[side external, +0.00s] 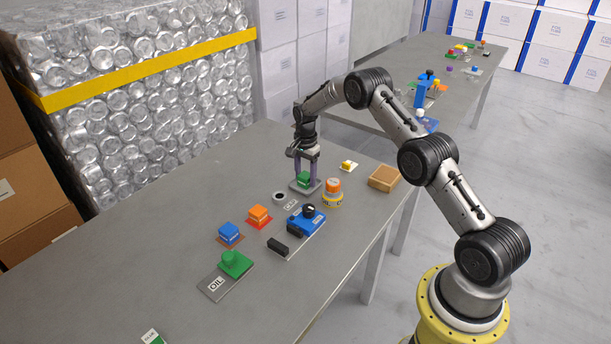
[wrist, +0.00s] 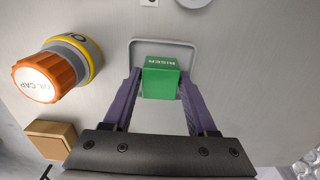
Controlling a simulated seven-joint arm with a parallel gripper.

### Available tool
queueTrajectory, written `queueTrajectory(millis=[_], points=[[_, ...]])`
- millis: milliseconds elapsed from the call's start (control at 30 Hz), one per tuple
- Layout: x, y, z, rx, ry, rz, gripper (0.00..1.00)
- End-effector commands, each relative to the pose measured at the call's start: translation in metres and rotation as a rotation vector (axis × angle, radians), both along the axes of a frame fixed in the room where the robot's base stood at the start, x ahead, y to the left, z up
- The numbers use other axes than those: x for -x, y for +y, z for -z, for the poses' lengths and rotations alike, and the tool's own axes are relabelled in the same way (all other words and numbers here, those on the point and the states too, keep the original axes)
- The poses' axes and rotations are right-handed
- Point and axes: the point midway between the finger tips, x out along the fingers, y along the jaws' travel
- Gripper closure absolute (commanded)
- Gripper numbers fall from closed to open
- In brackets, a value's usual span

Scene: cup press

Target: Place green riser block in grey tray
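The green riser block (side external: 303,179), marked RISER, is between the two purple fingers of my gripper (side external: 305,174). In the wrist view the block (wrist: 160,80) has a finger flush against each side, and my gripper (wrist: 161,84) looks shut on it. The grey tray (side external: 294,187) is a shallow square on the table under the block. In the wrist view the tray's rim (wrist: 164,41) frames the block at the top and sides, and the block is within it. Whether the block's underside touches the tray floor is hidden.
An orange oil cap on a yellow ring (side external: 333,193) stands close to the tray. A brown box (side external: 384,178) and a small yellow piece (side external: 348,166) are nearby. The table's left side is clear.

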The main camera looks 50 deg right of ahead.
Motion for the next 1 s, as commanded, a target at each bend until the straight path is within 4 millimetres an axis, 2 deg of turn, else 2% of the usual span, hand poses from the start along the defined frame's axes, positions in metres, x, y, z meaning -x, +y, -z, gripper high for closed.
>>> queueTrajectory(millis=[267,433,567,800,1000], points=[[0.000,0.000,0.000,0.000,0.000,0.000,0.38],[-0.001,0.000,-0.011,0.001,-0.003,0.000,0.38],[-0.001,0.000,-0.033,0.002,-0.005,0.000,0.38],[-0.001,0.000,-0.083,0.002,-0.004,0.000,0.38],[-0.001,0.000,-0.112,0.001,-0.003,0.000,0.38]])
